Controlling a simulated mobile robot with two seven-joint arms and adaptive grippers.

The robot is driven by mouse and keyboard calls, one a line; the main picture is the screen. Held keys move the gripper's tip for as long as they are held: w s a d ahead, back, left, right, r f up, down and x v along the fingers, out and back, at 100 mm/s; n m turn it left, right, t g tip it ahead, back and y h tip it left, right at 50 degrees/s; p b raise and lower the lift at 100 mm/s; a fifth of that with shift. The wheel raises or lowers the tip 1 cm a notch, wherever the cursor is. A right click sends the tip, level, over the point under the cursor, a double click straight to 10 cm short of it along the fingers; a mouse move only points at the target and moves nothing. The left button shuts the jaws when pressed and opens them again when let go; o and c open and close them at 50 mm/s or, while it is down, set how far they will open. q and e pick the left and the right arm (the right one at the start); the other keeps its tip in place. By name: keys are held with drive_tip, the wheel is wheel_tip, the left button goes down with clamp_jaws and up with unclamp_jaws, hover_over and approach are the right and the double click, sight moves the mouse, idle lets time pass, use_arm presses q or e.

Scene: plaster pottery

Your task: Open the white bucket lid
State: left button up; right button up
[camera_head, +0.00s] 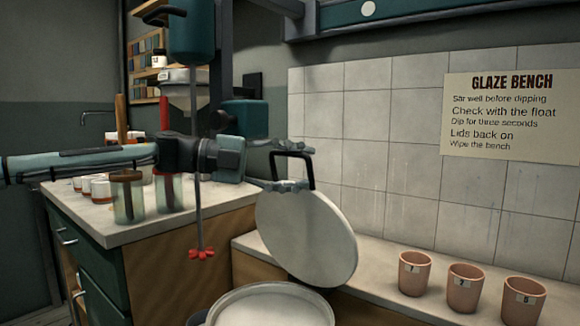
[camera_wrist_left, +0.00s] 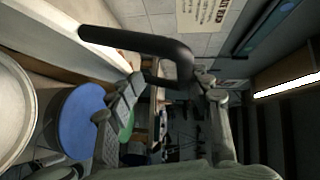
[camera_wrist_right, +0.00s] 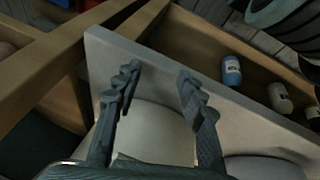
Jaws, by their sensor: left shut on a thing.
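The white bucket lid (camera_head: 303,238) is a round disc with a black handle (camera_head: 306,160). It stands tilted steeply, up off the bucket. The white bucket (camera_head: 270,306) shows at the bottom of the head view with its top uncovered. My left gripper (camera_head: 290,168) is shut on the lid's handle. In the left wrist view, the black handle (camera_wrist_left: 140,42) passes between the fingers. My right gripper (camera_wrist_right: 158,78) shows only in the right wrist view; its fingers are apart with nothing between them.
Several numbered pink cups (camera_head: 414,273) stand on the bench at right, below a tiled wall. A mixer rod with a red paddle (camera_head: 201,254) hangs left of the lid. Jars (camera_head: 128,196) stand on a cabinet. The right gripper is over a pale board edge (camera_wrist_right: 225,95).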

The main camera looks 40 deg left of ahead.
use_arm(q)
drive_tip(key=shift+s+f, duration=0.15)
drive_tip(key=shift+f, duration=0.3)
drive_tip(key=r+v, duration=0.1)
drive_tip(key=v, duration=1.1)
drive_tip(key=shift+a, duration=0.1)
drive_tip(key=s+a+r+p, duration=0.2)
drive_tip(key=s+a+r, duration=0.1)
drive_tip(key=a+r, duration=0.2)
drive_tip(key=shift+s+a, duration=0.2)
drive_tip(key=shift+a, duration=0.5)
